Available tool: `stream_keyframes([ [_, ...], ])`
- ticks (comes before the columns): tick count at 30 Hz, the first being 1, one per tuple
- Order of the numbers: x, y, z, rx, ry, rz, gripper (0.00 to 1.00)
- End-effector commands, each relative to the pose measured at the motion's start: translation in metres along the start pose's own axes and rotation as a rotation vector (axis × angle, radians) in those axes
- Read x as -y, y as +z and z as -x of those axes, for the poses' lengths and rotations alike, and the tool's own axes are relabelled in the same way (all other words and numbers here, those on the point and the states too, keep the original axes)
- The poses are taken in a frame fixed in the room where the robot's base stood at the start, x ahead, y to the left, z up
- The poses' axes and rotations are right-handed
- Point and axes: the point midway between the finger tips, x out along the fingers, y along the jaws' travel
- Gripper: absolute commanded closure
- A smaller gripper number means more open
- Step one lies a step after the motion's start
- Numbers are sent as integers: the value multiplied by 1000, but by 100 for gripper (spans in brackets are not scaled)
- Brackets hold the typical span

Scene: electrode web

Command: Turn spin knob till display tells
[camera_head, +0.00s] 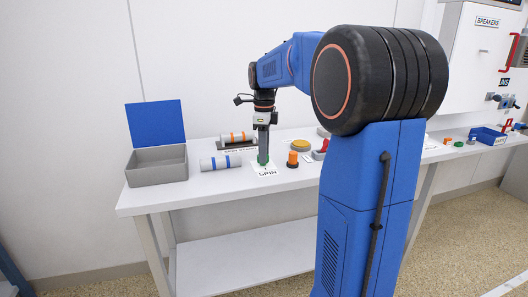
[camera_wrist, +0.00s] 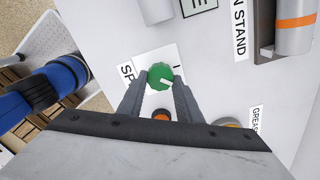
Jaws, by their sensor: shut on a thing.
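The spin knob is a green round knob with a white mark on its top. In the wrist view the knob (camera_wrist: 160,75) sits between my two fingertips, over a white plate with partly hidden lettering. In the head view the knob (camera_head: 263,158) shows only as a bit of green at the tip of my gripper (camera_head: 263,145), above the SPIN label (camera_head: 267,173). My gripper (camera_wrist: 160,82) points straight down and is shut on the knob. The knob's white mark points to the right and slightly down in the wrist view. I cannot make out a readable display in either view.
An orange knob (camera_head: 292,159) stands close to the right of my gripper. A grey bin with a blue lid (camera_head: 157,168) is at the table's left end. An orange-banded cylinder (camera_wrist: 295,25) rests in a stand.

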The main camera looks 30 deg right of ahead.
Motion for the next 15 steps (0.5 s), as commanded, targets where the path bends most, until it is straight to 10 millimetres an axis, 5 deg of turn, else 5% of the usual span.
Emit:
stream_keyframes([
  [15, 0, 0, 2, 2, -5, -137, 91],
])
